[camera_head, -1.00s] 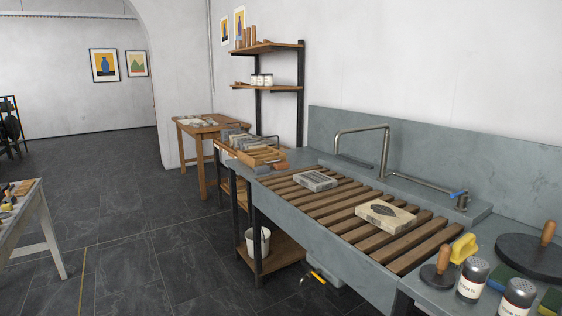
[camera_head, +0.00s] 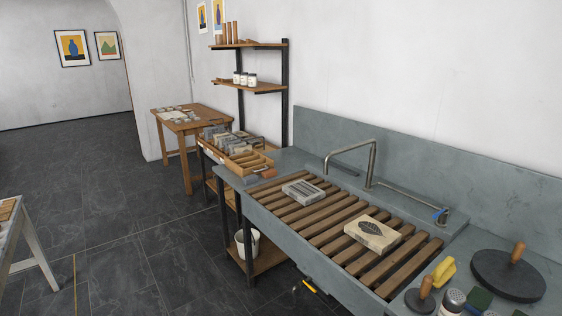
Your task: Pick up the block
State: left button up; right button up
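Two flat blocks lie on the wooden slats (camera_head: 332,229) over the grey sink. The nearer one is a cream block (camera_head: 372,235) with a dark leaf-shaped print on top. The farther one is a grey block (camera_head: 304,191) with striped markings. More grey blocks (camera_head: 228,141) stand in a wooden rack on the stand beyond the sink. I cannot tell which block the task means. Neither of my grippers is in view.
A tap (camera_head: 370,165) with a blue-handled pipe rises behind the slats. A round dark disc with a wooden handle (camera_head: 508,275), a yellow object (camera_head: 444,271) and shaker jars (camera_head: 452,302) crowd the right end. The dark tiled floor (camera_head: 130,240) at left is open.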

aim_at(272, 173)
jog(key=i+j+u, duration=0.4)
jog(key=i+u, duration=0.15)
jog(key=i, duration=0.25)
jog(key=i+j+u, duration=0.1)
jog(key=i+u, duration=0.2)
jog(key=i+j+u, duration=0.1)
jog(key=i, duration=1.6)
jog(key=i+j+z, duration=0.1)
jog(key=i+z, duration=0.3)
jog(key=i+j+z, duration=0.2)
jog(key=z, duration=0.15)
jog(key=i+j+z, duration=0.5)
jog(key=z, duration=0.35)
jog(key=i+j+z, duration=0.1)
jog(key=j+z, duration=0.15)
jog(key=z, duration=0.2)
jog(key=j+z, duration=0.2)
jog(key=z, duration=0.2)
jog(key=i+j+z, duration=0.1)
jog(key=z, duration=0.35)
jog(key=j+z, duration=0.3)
jog(key=z, duration=0.15)
jog(key=j+z, duration=0.3)
jog(key=z, duration=0.15)
jog(key=i+j+z, duration=0.4)
jog(key=z, duration=0.15)
jog(key=i, duration=0.1)
